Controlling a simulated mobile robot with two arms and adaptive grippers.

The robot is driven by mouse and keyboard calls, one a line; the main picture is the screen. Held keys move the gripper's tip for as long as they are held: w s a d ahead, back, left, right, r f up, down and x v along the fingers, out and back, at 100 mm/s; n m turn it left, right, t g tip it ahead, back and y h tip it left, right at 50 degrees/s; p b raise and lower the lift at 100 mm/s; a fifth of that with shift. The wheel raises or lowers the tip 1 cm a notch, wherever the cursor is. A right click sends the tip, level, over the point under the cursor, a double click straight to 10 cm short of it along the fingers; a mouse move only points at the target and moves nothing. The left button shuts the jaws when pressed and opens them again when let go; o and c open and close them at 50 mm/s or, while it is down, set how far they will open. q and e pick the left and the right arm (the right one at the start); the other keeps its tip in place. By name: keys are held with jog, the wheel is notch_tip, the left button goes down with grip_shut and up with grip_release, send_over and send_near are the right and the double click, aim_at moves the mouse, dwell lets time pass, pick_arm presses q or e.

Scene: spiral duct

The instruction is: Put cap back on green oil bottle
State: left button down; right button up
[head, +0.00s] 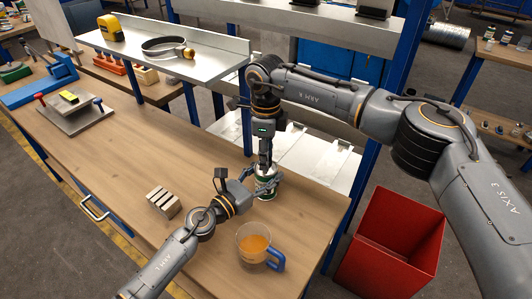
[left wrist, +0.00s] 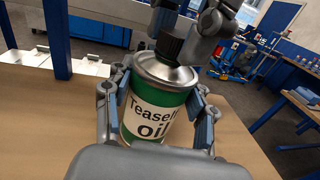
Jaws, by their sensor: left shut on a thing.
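The green oil bottle (left wrist: 157,105) is a can with a green and white label and a silver shoulder. It stands upright on the bench in the head view (head: 266,190). My left gripper (left wrist: 155,118) is shut on its body, one finger on each side. A black cap (left wrist: 169,46) is at the bottle's neck; I cannot tell whether it is seated. My right gripper (left wrist: 186,28) comes down from above, its fingers close around or beside the cap. In the head view the right gripper (head: 264,165) is over the bottle and partly hides its top.
A glass mug of orange liquid (head: 254,247) stands near my left arm. Grey blocks (head: 163,202) lie left of the arm. A red bin (head: 393,240) is on the floor to the right. A metal shelf (head: 160,62) is behind. The bench middle is clear.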

grip_shut()
jog(key=o, duration=0.6)
grip_release()
notch_tip(320, 180, up, 12)
pick_arm(q)
jog(key=shift+c, duration=1.9)
grip_release()
